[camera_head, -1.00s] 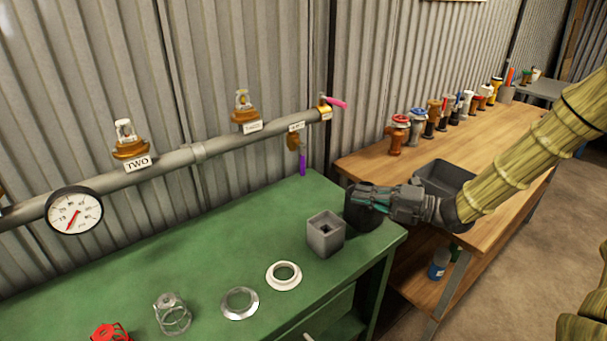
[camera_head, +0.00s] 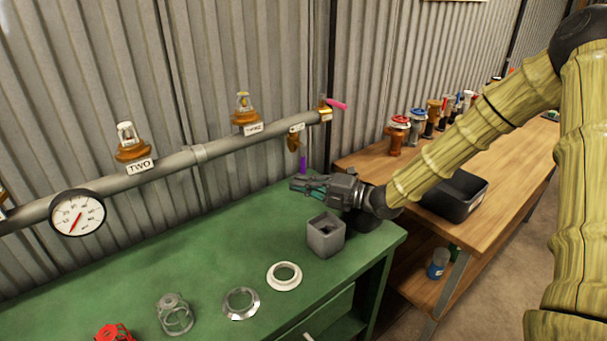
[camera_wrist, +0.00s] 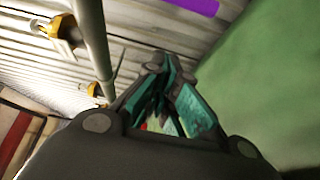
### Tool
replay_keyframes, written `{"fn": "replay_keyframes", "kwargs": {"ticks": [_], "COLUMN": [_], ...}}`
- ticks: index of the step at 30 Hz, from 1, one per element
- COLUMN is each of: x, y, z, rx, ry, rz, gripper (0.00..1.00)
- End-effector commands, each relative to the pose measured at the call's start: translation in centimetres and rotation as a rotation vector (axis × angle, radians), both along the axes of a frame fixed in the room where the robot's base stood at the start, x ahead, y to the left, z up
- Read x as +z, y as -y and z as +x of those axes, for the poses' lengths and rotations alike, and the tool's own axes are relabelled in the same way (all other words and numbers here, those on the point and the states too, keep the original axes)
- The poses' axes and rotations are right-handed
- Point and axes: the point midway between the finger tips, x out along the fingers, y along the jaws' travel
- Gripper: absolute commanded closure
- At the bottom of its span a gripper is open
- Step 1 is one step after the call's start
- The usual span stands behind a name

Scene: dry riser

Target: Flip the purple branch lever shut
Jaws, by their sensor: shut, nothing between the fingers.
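The purple branch lever (camera_head: 302,164) hangs down below the brass branch valve (camera_head: 293,143) near the right end of the grey pipe (camera_head: 215,150). In the wrist view the purple lever (camera_wrist: 192,5) shows at the top edge, to the right of my fingertips. My gripper (camera_head: 296,184) is shut and empty, just below the lever and low over the green bench. In the wrist view my gripper (camera_wrist: 168,62) has its fingers together, with a visible gap to the lever. The lever's lower end is partly hidden or close behind my gripper in the head view.
A grey square cup (camera_head: 325,236) stands on the green bench (camera_head: 200,245) below my gripper. A pink lever (camera_head: 337,104) sits at the pipe's end. White and metal rings lie in front. A wooden bench with a black bin (camera_head: 455,196) is to the right.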

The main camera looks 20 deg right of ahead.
Motion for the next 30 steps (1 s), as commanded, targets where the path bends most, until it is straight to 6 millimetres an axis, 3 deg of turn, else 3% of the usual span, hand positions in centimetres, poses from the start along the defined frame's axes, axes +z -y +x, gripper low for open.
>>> {"fn": "replay_keyframes", "kwargs": {"ticks": [4, 14, 30], "x": [0.0, 0.1, 0.0], "y": [-1.9, 1.4, 1.6], "z": [1.6, 3.3, 3.6], "rx": [0.001, -0.001, 0.001], "ry": [-0.001, 0.001, 0.002], "rz": [0.001, 0.001, -0.003], "gripper": [1.0, 1.0, 1.0]}}
